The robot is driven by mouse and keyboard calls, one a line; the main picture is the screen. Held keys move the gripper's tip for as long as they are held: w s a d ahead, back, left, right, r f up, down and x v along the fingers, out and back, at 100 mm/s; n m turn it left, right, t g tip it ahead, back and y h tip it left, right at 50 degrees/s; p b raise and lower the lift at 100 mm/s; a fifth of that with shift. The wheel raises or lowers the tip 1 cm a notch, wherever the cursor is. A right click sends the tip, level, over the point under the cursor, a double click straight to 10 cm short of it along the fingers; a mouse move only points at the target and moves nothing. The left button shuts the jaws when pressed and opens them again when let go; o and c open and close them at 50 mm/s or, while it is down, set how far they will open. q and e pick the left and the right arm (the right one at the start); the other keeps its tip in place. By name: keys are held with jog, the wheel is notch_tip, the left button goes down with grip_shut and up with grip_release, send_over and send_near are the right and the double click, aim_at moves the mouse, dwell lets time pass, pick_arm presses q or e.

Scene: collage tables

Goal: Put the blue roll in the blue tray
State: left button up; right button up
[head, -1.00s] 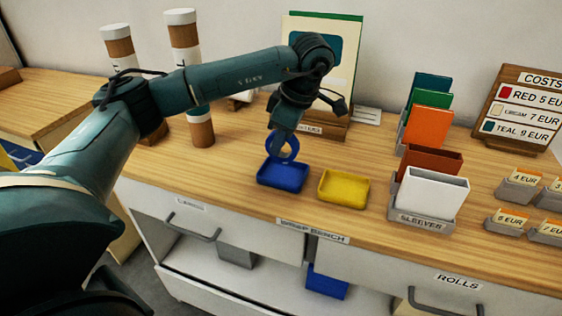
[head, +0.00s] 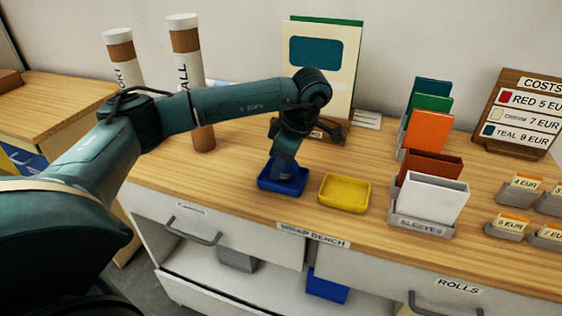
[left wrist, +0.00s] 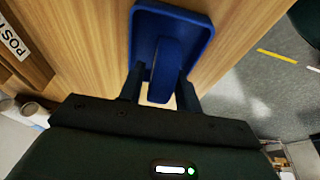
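The blue roll (left wrist: 165,72) is a ring standing on edge between my left gripper's fingers in the left wrist view. My left gripper (head: 284,172) is down at the blue tray (head: 287,186) and seems shut on the roll, with its fingers close on both sides. The tray is shallow and rectangular, on the wrap bench; its rim also shows in the left wrist view (left wrist: 205,22). The roll's lower part lies within the tray's outline; whether it touches the floor of the tray is unclear. The gripper hides most of it in the head view. My right gripper is not in view.
A yellow tray (head: 344,193) stands just right of the blue one. A sleeve holder (head: 421,224) with coloured card sleeves is further right. Tall tubes (head: 186,70) stand at the back left, and an upright board (head: 322,75) behind the arm. Bare wood lies before the yellow tray.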

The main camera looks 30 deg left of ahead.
aim_at(296, 165)
pick_arm(q)
jog(key=shift+o, duration=0.4)
jog(key=shift+r, duration=0.2)
jog(key=p+v, duration=0.1)
jog(key=v, duration=1.1)
